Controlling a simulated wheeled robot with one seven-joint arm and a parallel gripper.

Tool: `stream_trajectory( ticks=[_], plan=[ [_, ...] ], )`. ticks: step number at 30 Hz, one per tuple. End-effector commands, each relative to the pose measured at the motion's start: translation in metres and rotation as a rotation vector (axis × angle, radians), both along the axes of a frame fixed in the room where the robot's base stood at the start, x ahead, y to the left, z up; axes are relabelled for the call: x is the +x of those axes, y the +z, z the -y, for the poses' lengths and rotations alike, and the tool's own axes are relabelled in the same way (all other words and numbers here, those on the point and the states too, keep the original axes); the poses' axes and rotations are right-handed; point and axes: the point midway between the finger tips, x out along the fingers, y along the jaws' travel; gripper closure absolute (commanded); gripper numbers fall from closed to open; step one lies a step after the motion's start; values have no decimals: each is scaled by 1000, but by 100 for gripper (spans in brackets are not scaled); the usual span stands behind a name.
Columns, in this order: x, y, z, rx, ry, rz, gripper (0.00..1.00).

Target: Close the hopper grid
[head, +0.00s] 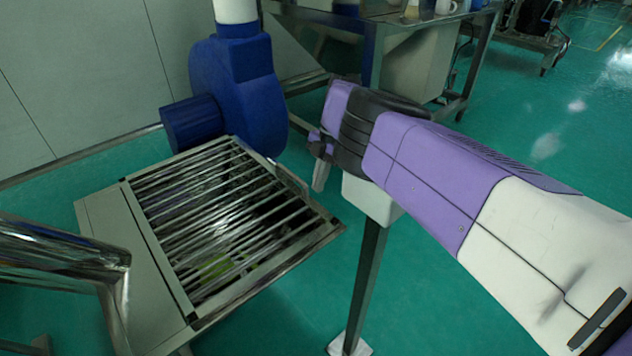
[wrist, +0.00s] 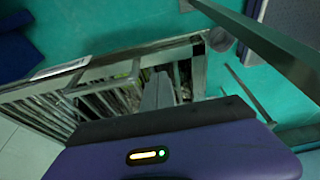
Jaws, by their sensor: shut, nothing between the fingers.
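The hopper grid (head: 205,205) is a metal frame of parallel bars over the hopper at the left of the head view. I cannot tell its exact tilt or whether it rests fully on the rim. In the wrist view its bars (wrist: 50,108) show at the left. My gripper (head: 319,176) points down, just right of the grid's far right side in the head view. In the wrist view the gripper fingers (wrist: 158,92) are together and empty, in front of the metal frame. Contact with the frame cannot be told.
A blue blower housing (head: 238,90) stands just behind the grid. A grey post (head: 366,285) with a pale box on top stands under my arm. A polished metal pipe (head: 60,250) is at the left front. A steel table (head: 400,20) stands behind. Green floor is open at right.

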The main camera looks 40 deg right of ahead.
Motion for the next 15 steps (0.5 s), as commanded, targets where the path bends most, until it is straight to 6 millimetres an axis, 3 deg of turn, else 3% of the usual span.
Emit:
stream_trajectory(
  ticks=[4, 15],
  plan=[
    [0, -17, 2, 0, -1, 0, 100],
    [0, -23, 3, 0, 0, 0, 100]
  ],
)
